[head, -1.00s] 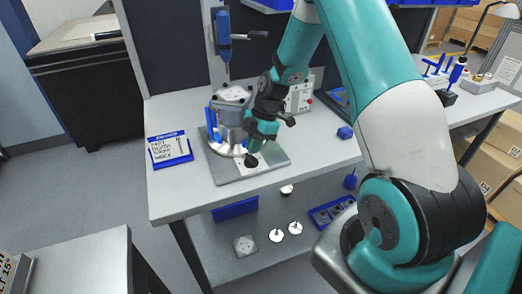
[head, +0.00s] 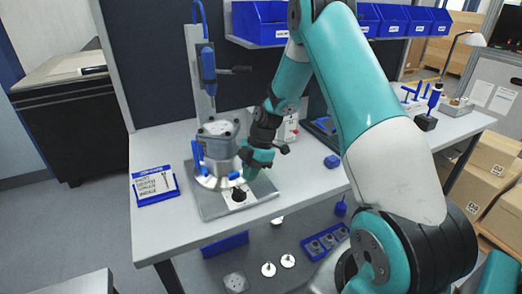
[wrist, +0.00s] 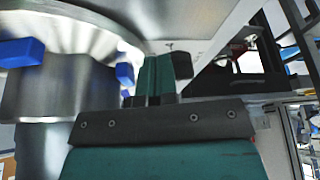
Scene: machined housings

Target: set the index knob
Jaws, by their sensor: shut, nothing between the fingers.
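A small dark knob (head: 239,195) sits on a pale patch of the grey base plate (head: 215,207), in front of the machined housing (head: 218,140). I take it to be the index knob; its marks are too small to read. My gripper (head: 250,174) is above and slightly right of the knob, beside the housing, and appears apart from the knob. In the wrist view my gripper (wrist: 156,68) has its teal fingers together, holding nothing. The metal housing (wrist: 55,95) fills the left there, with blue clamps (wrist: 20,52).
A blue-framed card (head: 155,186) lies left of the plate. A blue-handled tool stand (head: 207,65) rises behind the housing. Blue bins (head: 262,22) hang above. The bench's front left is clear.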

